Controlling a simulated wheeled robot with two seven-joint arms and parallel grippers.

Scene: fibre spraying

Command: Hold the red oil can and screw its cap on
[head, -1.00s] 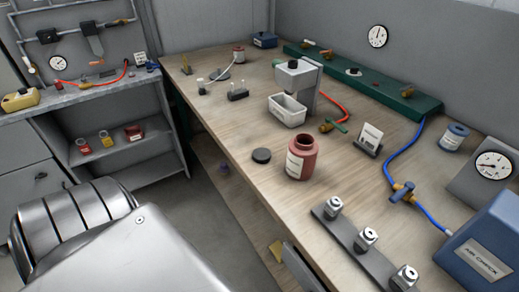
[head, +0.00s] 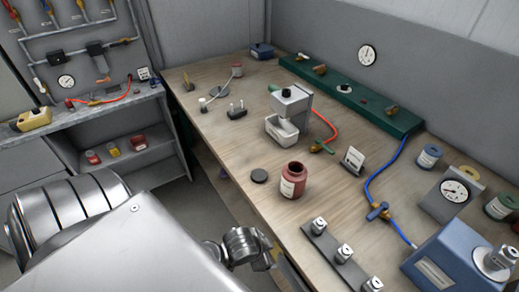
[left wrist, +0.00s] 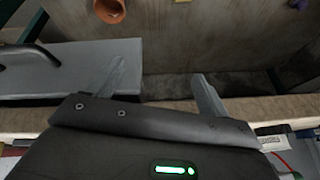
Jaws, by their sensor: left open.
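The red oil can (head: 292,182) stands upright on the wooden bench in the head view, with a pale label and an open dark mouth. My right gripper is not in view.
A grey dispenser with a white tray (head: 281,131) stands behind the can. A grey rack with several metal fittings (head: 331,254) lies in front, right of the can. A blue box (head: 447,256) and blue hose sit at the right.

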